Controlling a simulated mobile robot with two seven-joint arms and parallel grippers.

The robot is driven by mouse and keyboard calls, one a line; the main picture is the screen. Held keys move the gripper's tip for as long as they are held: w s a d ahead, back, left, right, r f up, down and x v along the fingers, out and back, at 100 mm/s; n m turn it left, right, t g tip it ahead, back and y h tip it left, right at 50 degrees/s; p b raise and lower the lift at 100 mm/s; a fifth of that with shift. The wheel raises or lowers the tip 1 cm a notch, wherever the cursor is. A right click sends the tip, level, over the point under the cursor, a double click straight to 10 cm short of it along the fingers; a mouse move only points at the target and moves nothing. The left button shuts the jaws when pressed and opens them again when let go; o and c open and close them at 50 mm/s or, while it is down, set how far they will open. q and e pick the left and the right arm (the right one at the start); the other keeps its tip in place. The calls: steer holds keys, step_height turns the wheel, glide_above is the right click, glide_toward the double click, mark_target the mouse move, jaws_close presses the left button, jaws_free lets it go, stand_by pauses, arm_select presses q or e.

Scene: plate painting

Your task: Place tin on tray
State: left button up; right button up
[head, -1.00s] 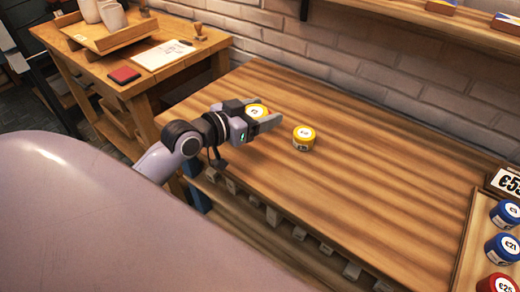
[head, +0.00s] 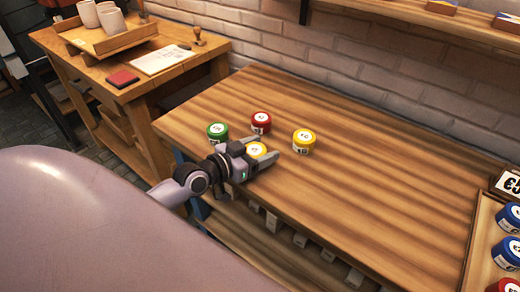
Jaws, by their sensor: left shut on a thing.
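Whether that tin touches the tabletop I cannot tell. A second yellow tin (head: 303,141) stands upright just right of the fingertips. A red tin (head: 261,122) stands behind the gripper and a green tin (head: 217,131) stands to its left. The wooden tray (head: 480,235) is at the right edge, partly cut off, with blue tins (head: 507,252) and a red tin (head: 503,286) on it. My right gripper is out of view.
The wooden table (head: 390,190) is bare between the loose tins and the tray. A price sign (head: 507,184) stands at the tray's back. A brick wall (head: 330,60) borders the table behind. A side desk (head: 130,85) with cups and paper stands at left.

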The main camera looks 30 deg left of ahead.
arm_select(q)
steer(key=shift+f, duration=0.15)
steer(key=o, duration=1.1)
steer(key=shift+o, duration=0.2)
